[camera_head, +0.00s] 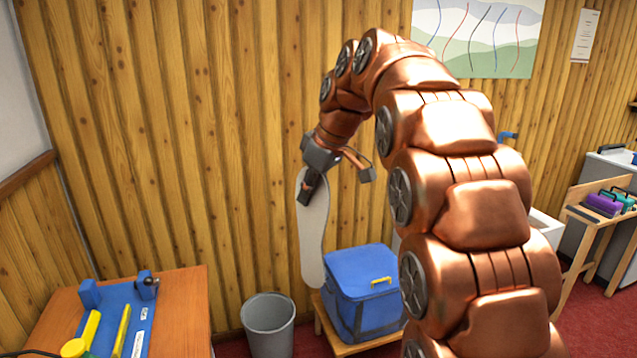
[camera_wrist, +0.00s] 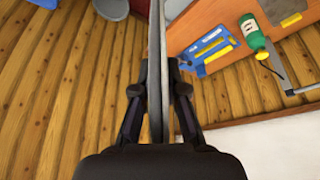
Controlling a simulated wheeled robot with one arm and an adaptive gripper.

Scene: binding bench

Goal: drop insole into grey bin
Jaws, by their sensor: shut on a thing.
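My gripper (camera_head: 309,188) is shut on the insole (camera_head: 312,245), a long, flat, pale grey piece that hangs upright below it in the head view. In the wrist view the insole (camera_wrist: 155,60) shows edge-on between the two fingers of my gripper (camera_wrist: 158,95). The grey bin (camera_head: 268,325) stands on the floor in the head view, below and to the left of the insole. The insole's lower end is above the bin's rim level and apart from it in the picture. The bin also shows at the top of the wrist view (camera_wrist: 112,8).
A blue cooler box (camera_head: 362,290) sits on a low wooden stand (camera_head: 350,345) right of the bin. A wooden bench (camera_head: 185,305) with a blue fixture (camera_head: 128,312) and yellow tools is at the left. A wood-panelled wall (camera_head: 200,150) stands behind.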

